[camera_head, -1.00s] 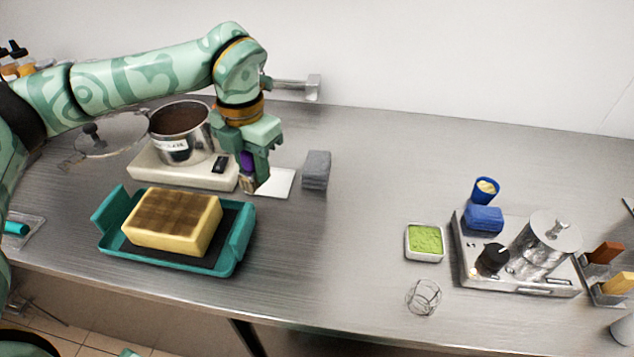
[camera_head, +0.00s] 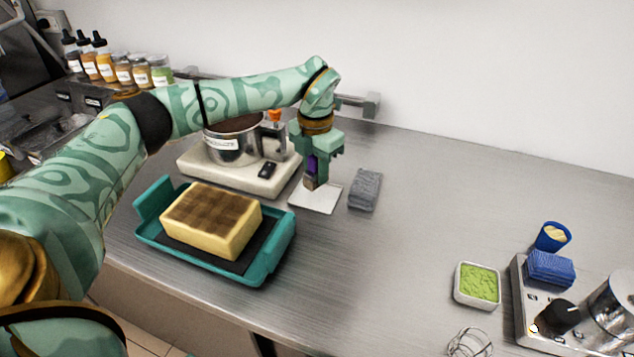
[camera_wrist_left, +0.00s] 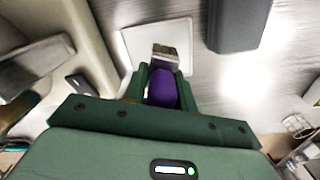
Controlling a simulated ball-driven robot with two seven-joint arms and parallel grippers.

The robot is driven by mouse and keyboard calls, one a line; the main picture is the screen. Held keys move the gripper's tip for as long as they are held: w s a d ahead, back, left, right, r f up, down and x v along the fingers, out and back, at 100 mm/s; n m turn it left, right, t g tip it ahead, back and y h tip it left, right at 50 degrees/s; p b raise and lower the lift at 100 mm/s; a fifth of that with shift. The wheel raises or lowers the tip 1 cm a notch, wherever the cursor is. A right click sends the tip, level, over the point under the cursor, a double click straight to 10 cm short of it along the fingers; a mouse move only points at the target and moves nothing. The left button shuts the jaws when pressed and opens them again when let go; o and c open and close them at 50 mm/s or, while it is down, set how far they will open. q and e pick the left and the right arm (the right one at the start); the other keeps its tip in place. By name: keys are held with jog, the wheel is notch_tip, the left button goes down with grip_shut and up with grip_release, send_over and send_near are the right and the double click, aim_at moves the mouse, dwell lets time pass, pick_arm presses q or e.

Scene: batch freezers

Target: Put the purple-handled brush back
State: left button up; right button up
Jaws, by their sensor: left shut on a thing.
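The brush with the purple handle (camera_wrist_left: 163,88) is held in my left gripper (camera_head: 312,182), which is shut on the handle. In the left wrist view its bristle end (camera_wrist_left: 165,54) points away from the gripper, over a white square mat (camera_wrist_left: 133,40). In the head view the purple handle (camera_head: 311,166) shows between the fingers, and the brush hangs bristles down at the white mat (camera_head: 318,201). I cannot tell whether the bristles touch the mat. My right gripper is not in view.
A scale with a steel pot (camera_head: 232,150) stands left of the gripper. A grey block (camera_head: 365,189) lies close on the right. A teal tray (camera_head: 268,262) with a cake-like block (camera_head: 212,220) is in front. The counter's middle is clear.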

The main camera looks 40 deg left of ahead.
aim_at(316, 180)
pick_arm(q)
notch_tip(316, 180, down, 4)
jog(key=shift+a+r+b, duration=0.1)
jog(key=shift+r+b, duration=0.05)
jog(key=shift+b, duration=0.5)
jog(key=shift+w+r, duration=0.1)
jog(key=shift+r, duration=0.05)
jog(key=o, duration=0.9)
notch_tip(316, 180, up, 12)
jog(key=p, duration=0.4)
jog(key=shift+r, duration=0.1)
